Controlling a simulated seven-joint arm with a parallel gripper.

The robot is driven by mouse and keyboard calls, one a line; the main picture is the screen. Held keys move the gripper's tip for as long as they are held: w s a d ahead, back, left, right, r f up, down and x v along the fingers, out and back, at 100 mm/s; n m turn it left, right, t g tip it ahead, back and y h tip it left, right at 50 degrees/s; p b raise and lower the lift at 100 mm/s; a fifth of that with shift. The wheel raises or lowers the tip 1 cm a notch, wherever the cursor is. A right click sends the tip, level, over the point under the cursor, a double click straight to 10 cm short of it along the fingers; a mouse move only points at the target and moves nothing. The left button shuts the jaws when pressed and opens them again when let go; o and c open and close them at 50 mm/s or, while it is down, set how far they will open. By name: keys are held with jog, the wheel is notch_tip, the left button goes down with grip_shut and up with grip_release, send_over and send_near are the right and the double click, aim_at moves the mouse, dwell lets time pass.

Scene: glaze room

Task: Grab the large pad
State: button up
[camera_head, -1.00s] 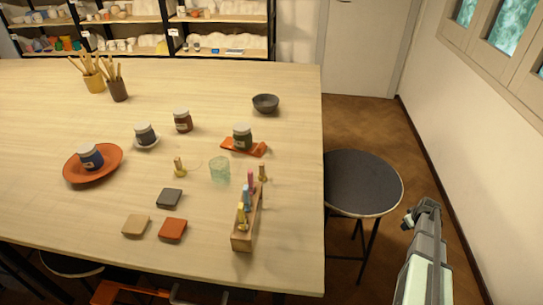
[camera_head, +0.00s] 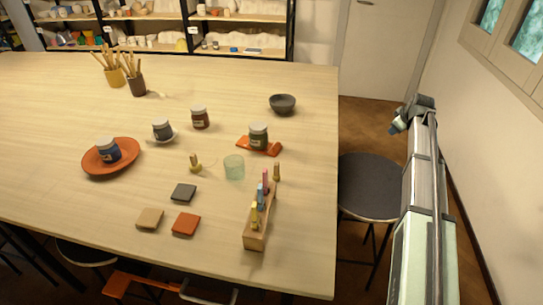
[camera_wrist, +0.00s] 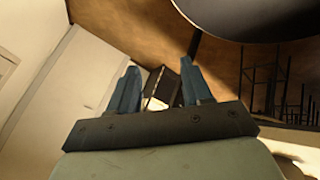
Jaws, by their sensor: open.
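Three small square pads lie flat near the front of the table: a dark grey pad (camera_head: 183,192), a tan pad (camera_head: 150,219) and an orange-red pad (camera_head: 186,224). They look close in size, so I cannot tell which is the large one. My gripper (camera_head: 402,118) is raised right of the table, beyond the stool and far from the pads. In the wrist view my gripper (camera_wrist: 158,82) has its two blue fingers apart with nothing between them. No pad shows in the wrist view.
Right of the pads stands a wooden rack (camera_head: 256,236) with upright coloured tools. A glass cup (camera_head: 234,167), a small brass-coloured piece (camera_head: 195,164), an orange plate (camera_head: 98,168) with a jar, and other jars stand behind. A dark round stool (camera_head: 368,185) is beside the table's right edge.

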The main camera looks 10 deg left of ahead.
jog(key=a+r, duration=0.2)
jog(key=a, duration=0.5)
jog(key=s+a+r+n+g+y, duration=0.1)
jog(key=a, duration=0.7)
jog(key=s+a+r+n, duration=0.1)
jog(key=a+r, duration=0.1)
jog(key=a, duration=0.5)
jog(key=shift+s+a+r+g, duration=0.25)
jog(key=shift+a+r+g, duration=0.05)
jog(key=shift+a+g, duration=0.1)
jog(key=s+a+r+n+g, duration=0.1)
jog(key=s+a+r, duration=0.15)
jog(key=a, duration=0.55)
jog(key=s+a+r+n+g, duration=0.15)
jog(key=s+a, duration=0.25)
jog(key=a, duration=0.4)
notch_tip(320, 180, up, 8)
jog(key=n+g+h, duration=0.1)
jog(key=n+g, duration=0.2)
jog(key=n, duration=0.1)
send_over(192, 155)
notch_tip(192, 155, down, 13)
jog(key=shift+w+f, duration=0.1)
grip_shut()
